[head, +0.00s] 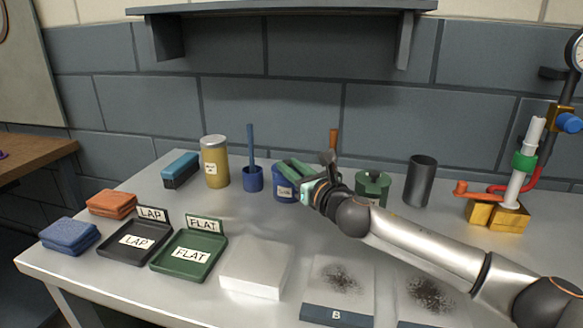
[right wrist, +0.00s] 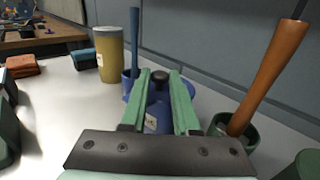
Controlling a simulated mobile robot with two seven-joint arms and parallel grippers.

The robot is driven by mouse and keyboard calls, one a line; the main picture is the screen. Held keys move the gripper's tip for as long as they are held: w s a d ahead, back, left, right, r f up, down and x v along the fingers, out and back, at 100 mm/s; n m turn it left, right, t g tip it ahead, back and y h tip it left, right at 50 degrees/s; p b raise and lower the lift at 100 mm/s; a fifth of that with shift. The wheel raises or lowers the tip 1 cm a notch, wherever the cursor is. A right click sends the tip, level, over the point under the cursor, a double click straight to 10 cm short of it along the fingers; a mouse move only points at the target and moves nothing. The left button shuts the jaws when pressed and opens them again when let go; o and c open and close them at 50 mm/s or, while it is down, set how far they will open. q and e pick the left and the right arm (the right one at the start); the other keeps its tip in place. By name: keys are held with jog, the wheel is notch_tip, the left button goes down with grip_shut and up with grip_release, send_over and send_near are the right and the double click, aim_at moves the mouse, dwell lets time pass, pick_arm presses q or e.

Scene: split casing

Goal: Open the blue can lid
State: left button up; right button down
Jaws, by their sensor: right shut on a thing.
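The blue can (head: 284,191) stands on the table towards the back, with a white label on its front. It also shows in the right wrist view (right wrist: 158,112), partly hidden behind my green fingers. A dark round knob (right wrist: 160,76) of its lid sits between my fingertips. My right gripper (head: 291,170) reaches over the can from the right and is shut on this lid knob. In the right wrist view, the gripper (right wrist: 161,80) has a finger on each side of the knob. I cannot tell whether the lid sits on the can or is raised. My left gripper is not in view.
A blue cup with a brush (head: 252,178) and a yellow canister (head: 215,165) stand left of the can. A green cup with an orange-handled brush (right wrist: 235,127) is close on the right. A green can (head: 372,187) and dark cylinder (head: 420,182) stand further right.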

aim_at(295, 170)
dwell(0.8)
